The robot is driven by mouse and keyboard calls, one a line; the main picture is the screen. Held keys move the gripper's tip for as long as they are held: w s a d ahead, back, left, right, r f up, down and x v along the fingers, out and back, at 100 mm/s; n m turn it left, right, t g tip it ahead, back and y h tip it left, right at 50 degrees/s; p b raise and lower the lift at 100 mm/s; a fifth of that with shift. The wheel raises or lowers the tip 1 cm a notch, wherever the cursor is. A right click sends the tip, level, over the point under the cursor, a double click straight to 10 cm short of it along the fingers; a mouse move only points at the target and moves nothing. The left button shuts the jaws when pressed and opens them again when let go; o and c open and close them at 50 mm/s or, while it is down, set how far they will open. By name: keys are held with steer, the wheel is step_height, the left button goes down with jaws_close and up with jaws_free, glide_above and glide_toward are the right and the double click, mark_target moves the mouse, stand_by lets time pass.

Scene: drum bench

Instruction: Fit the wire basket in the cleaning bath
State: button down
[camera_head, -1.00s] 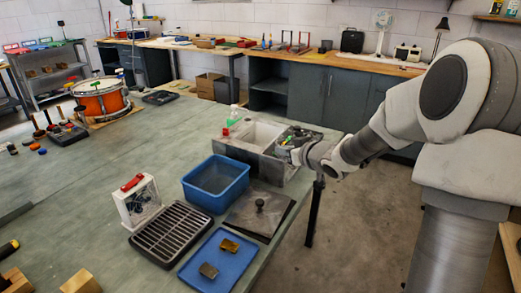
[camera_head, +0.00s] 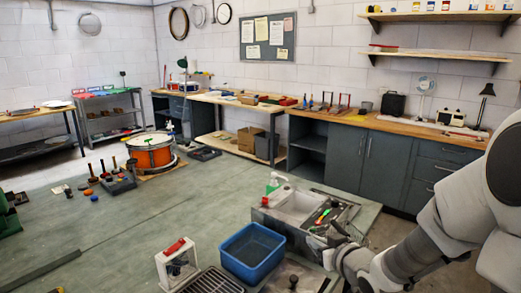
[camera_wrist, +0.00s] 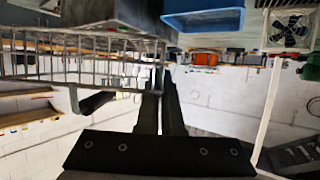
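The wire basket (camera_wrist: 75,62), an open grey mesh, fills the upper left of the upside-down wrist view. My gripper (camera_wrist: 160,72) has its two dark fingers close together at the basket's end and appears shut on it. In the head view my gripper (camera_head: 328,240) is low at the near right side of the cleaning bath. The cleaning bath (camera_head: 272,222) is a grey metal box with a pale basin (camera_head: 298,204) on its left. Green and red items show on its right side. The basket's outline and its contact with the bath cannot be made out in the head view.
A blue tub (camera_head: 252,250) stands close to the bath's left. A white fan frame (camera_head: 176,265) and a dark slotted tray (camera_head: 213,281) stand further left. A green-topped bottle (camera_head: 273,183) is behind the bath. The drum (camera_head: 151,155) is far back. The bench (camera_head: 125,210) is clear in the middle.

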steer(key=f+m+h, duration=0.1)
steer(key=f, duration=0.2)
steer(key=f+m+h, duration=0.1)
steer(key=f, duration=0.3)
steer(key=f+m+h, duration=0.1)
steer(key=f+h, duration=0.1)
steer(key=f, duration=0.1)
steer(key=shift+w+a+f+m+t, duration=0.1)
steer(key=shift+w+f+m+t, duration=0.15)
steer(key=shift+w+m+t, duration=0.1)
